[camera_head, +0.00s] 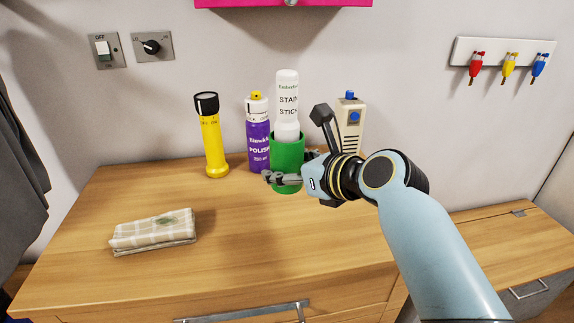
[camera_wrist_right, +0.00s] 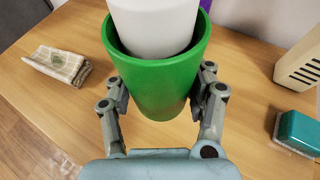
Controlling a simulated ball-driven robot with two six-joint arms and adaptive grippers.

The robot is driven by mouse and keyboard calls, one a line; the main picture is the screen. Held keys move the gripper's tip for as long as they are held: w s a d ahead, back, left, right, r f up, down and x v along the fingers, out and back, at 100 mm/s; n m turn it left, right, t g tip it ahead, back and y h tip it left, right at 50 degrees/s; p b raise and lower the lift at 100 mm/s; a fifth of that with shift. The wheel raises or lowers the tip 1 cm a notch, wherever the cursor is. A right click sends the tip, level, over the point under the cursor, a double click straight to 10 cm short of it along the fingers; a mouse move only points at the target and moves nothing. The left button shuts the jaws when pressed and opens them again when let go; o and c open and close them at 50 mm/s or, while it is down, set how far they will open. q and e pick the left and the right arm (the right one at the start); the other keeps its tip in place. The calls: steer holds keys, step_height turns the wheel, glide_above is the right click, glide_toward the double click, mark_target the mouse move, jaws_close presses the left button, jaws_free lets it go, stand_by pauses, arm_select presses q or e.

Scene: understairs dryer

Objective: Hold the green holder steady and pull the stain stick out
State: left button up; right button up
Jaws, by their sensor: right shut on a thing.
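The green holder (camera_head: 288,152) stands upright on the wooden counter, near the wall. The white stain stick (camera_head: 287,100) stands upright in it, its lower end hidden inside. My right gripper (camera_head: 284,180) is shut around the lower part of the holder. In the right wrist view the fingers of my right gripper (camera_wrist_right: 160,105) press on both sides of the green holder (camera_wrist_right: 155,80), and the white stain stick (camera_wrist_right: 153,25) rises from its mouth. My left gripper is not in view.
A purple polish can (camera_head: 257,140) stands close left of the holder, and a yellow torch (camera_head: 212,140) farther left. A beige device (camera_head: 350,120) with a blue button stands at right. A folded checked cloth (camera_head: 153,231) lies front left. A teal-topped block (camera_wrist_right: 300,133) lies right. The front middle counter is clear.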

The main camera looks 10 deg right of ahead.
mark_target(288, 220)
steer(key=shift+f+b, duration=1.75)
steer(key=shift+f, duration=2.45)
steer(key=shift+f+p, duration=0.2)
steer(key=shift+p, duration=0.5)
steer(key=o, duration=1.2)
steer(key=shift+o, duration=0.2)
steer(key=shift+s+d, duration=0.1)
steer(key=shift+s, duration=0.05)
